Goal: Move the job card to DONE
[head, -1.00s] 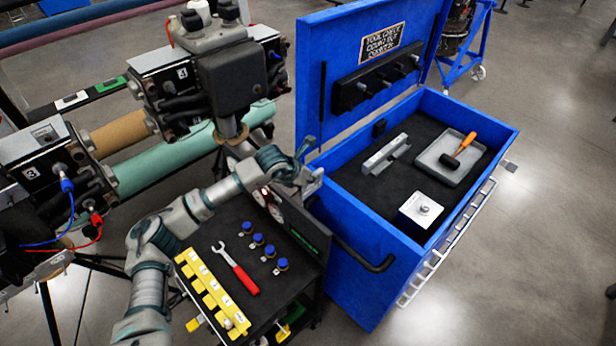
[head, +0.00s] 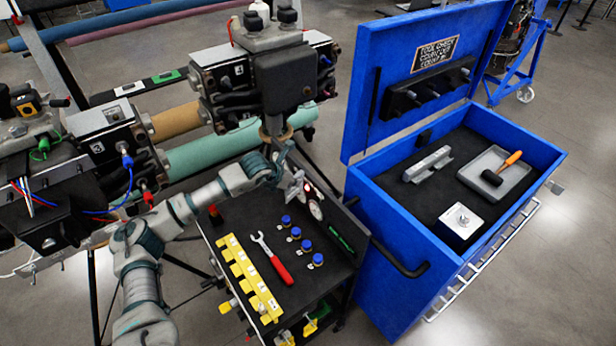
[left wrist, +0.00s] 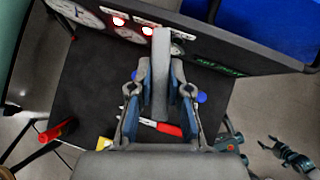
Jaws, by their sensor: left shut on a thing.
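A black strip at the upper left of the head view bears a white card-like rectangle (head: 128,88) and a green patch (head: 166,76). Their lettering is too small to read, so I cannot tell for sure that the white one is the job card. My left gripper (head: 286,182) is over the far side of the black tool cart. In the left wrist view my left gripper (left wrist: 158,95) is shut on a grey flat bar (left wrist: 161,62), which stands up between the fingers. A jointed grey and teal hand, likely my right gripper (left wrist: 268,145), shows small at the lower right there.
The cart top (head: 235,212) carries a red-handled wrench (head: 278,266), a yellow block row (head: 248,280) and several blue-capped pieces (head: 295,233). An open blue chest (head: 400,240) stands right. Turbine-stand modules (head: 265,85) and pipes crowd the left. Bare floor lies at far right.

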